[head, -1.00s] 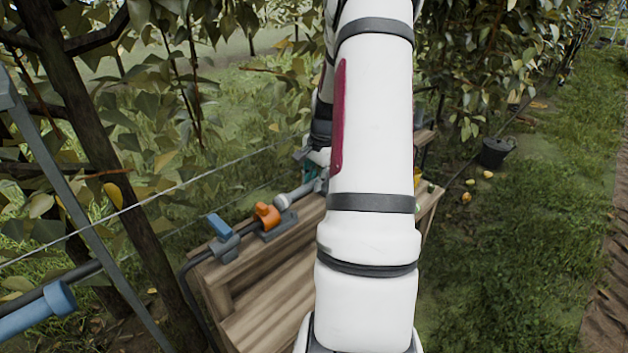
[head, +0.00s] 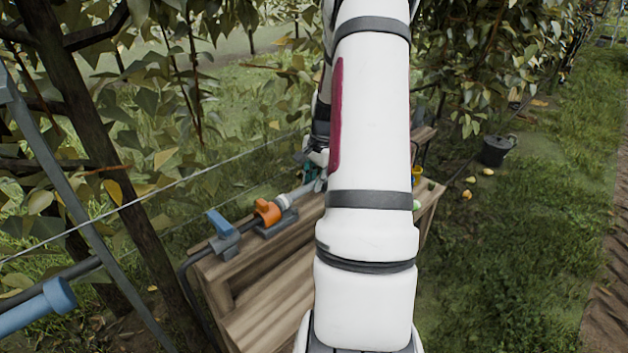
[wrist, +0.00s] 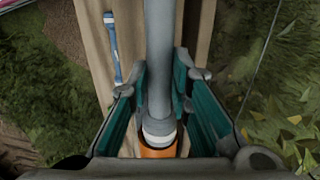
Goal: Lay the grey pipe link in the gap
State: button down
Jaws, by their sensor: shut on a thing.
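The grey pipe link (wrist: 159,60) runs lengthwise between the teal-padded fingers of my gripper (wrist: 160,72) in the wrist view, and the gripper is shut on it. Its near end has a white collar (wrist: 159,130), right by an orange fitting (wrist: 160,151). In the head view the link (head: 302,192) lies roughly in line with the orange valve (head: 267,211). Its collared end is at or very near the valve's right side; I cannot tell whether it is seated. My arm hides the link's far end and the right side of the gap.
A blue-handled valve (head: 222,226) stands left of the orange one on the wooden bench (head: 265,310). A blue tool (wrist: 113,50) lies on the bench. A wire crosses behind. A black bucket (head: 497,150) and fallen pears are on the grass at right.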

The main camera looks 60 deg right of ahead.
jog(key=shift+f+b, duration=0.35)
jog(key=shift+f, duration=0.25)
dwell(0.6)
jog(key=c, duration=1.4)
grip_release()
jog(key=shift+r, duration=0.1)
notch_tip(320, 180, up, 12)
jog(key=s, duration=0.2)
jog(key=shift+s+a+f, duration=0.15)
jog(key=shift+a+f, duration=0.05)
jog(key=shift+a, duration=0.05)
